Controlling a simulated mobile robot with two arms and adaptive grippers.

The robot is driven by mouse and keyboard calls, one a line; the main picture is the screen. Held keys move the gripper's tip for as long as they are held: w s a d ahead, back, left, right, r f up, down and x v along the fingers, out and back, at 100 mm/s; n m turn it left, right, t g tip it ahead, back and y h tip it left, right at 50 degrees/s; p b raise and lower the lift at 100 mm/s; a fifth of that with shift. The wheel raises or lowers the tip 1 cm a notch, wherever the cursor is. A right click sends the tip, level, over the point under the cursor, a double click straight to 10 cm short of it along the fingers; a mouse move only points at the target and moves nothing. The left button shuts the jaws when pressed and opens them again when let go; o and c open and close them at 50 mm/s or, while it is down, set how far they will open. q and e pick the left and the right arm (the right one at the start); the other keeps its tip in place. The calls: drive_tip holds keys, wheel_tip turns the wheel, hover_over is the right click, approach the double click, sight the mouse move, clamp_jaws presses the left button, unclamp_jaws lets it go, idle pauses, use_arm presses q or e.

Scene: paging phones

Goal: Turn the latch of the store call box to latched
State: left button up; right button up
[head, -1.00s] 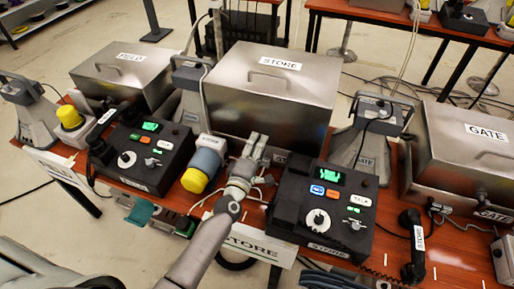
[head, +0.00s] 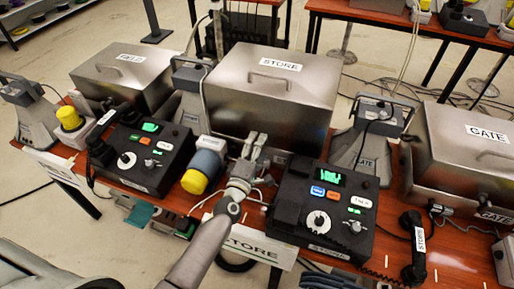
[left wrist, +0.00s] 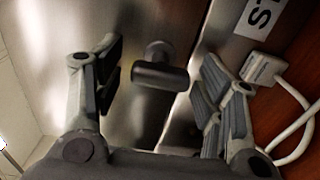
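The store call box (head: 270,90) is a steel box with a lid handle and a STORE label, in the middle of the head view. Its latch (left wrist: 160,72), a dark T-shaped knob on the front, shows in the left wrist view. My left gripper (head: 256,140) is at the lower front of the box. In the left wrist view the left gripper (left wrist: 160,85) is open, with one finger on each side of the latch and visible gaps to it. In the head view the gripper hides the latch.
The STORE phone console (head: 325,210) is close on the right. A white cable plug (left wrist: 262,68) is beside the finger. GATE and FIELD boxes stand on either side.

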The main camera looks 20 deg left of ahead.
use_arm(q)
drive_tip(key=shift+s, duration=0.1)
drive_tip(key=s, duration=1.1)
drive_tip(key=shift+s+a, duration=0.2)
drive_tip(key=shift+s, duration=0.2)
drive_tip(key=shift+s+f, duration=0.1)
